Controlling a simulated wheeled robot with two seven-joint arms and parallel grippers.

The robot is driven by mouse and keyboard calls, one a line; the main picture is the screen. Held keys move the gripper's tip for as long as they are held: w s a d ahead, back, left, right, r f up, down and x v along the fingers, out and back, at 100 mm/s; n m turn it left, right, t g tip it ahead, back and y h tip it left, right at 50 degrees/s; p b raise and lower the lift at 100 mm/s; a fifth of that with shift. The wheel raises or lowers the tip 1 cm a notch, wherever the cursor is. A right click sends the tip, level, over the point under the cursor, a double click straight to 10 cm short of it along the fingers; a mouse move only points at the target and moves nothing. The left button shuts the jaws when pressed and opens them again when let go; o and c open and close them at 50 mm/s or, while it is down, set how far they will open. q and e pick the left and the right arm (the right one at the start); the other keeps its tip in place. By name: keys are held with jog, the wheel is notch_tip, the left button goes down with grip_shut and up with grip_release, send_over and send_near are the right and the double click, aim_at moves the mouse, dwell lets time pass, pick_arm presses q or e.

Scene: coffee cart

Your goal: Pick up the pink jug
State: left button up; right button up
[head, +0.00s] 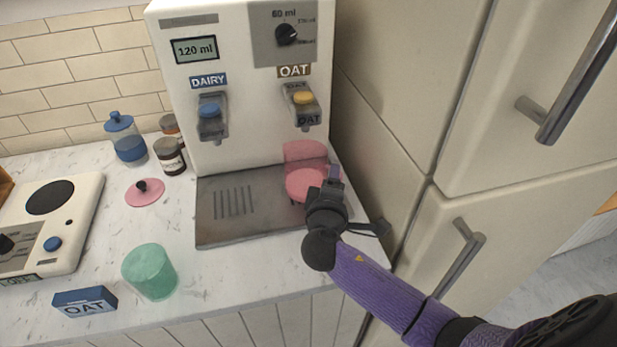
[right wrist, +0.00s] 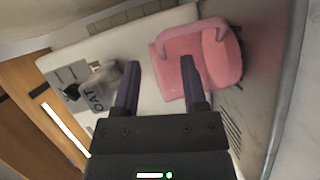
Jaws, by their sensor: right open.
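The pink jug (head: 303,183) stands on the machine's grey drip tray, under the OAT tap. In the right wrist view the jug (right wrist: 215,60) is at the upper right, with a pink handle. My right gripper (head: 334,174) is at the jug's right side in the head view and hides part of it. In the right wrist view its two purple fingers (right wrist: 160,78) are apart. One finger overlaps the jug's edge; whether it touches cannot be told. No jug part is clearly held between them. My left gripper is not in view.
The dispenser (head: 240,130) rises behind the drip tray (head: 222,230). A tall cream cabinet (head: 385,130) stands close on the right. A green cup (head: 150,271), an OAT box (head: 85,302), a pink lid (head: 145,193), jars (head: 169,156) and a hot plate (head: 75,235) are left.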

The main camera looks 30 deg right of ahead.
jog(key=b+x, duration=0.1)
jog(key=x, duration=0.4)
jog(key=shift+f, duration=0.15)
jog(key=shift+a, duration=0.1)
grip_shut()
dwell(1.0)
